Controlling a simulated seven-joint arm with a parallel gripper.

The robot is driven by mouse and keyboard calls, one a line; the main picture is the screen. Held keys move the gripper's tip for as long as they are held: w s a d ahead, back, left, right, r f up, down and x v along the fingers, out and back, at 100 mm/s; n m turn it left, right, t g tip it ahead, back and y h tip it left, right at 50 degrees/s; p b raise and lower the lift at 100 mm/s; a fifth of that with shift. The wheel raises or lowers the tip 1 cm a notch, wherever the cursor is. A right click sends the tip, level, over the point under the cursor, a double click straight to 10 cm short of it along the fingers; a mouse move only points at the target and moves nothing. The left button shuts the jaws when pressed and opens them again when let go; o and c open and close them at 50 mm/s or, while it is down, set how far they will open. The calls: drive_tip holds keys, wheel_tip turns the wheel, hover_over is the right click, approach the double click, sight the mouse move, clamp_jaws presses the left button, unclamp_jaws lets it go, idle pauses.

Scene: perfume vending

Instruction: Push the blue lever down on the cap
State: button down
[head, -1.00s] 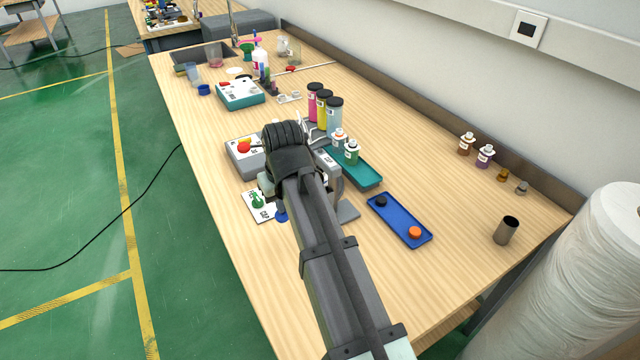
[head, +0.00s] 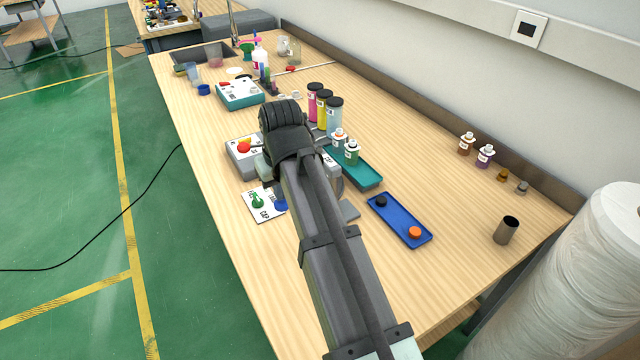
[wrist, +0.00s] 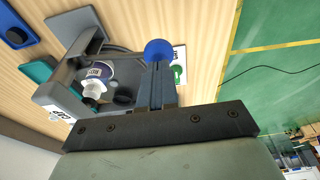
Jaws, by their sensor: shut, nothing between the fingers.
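The blue lever's round knob (head: 281,206) shows beside the white CAP card (head: 264,216), partly hidden by my arm. In the wrist view the blue knob (wrist: 158,50) is just beyond the fingertips of my gripper (wrist: 157,67). The fingers are shut with nothing between them; I cannot tell whether they touch the knob. The grey cap station (wrist: 72,98) is left of the fingers, with a small bottle (wrist: 97,78) with a white top inside it. My gripper's fingers are hidden behind the arm in the head view.
A grey box with a red-orange knob (head: 243,147) is nearby. A teal tray (head: 368,178) with bottles and a blue tray (head: 398,221) with two caps lie to the right.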

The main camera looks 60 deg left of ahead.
drive_tip(key=shift+a+v, duration=0.2)
drive_tip(key=shift+v, duration=0.7)
drive_tip(key=shift+a+v, duration=0.2)
drive_tip(key=shift+v, duration=0.7)
drive_tip(key=shift+d+r, duration=0.1)
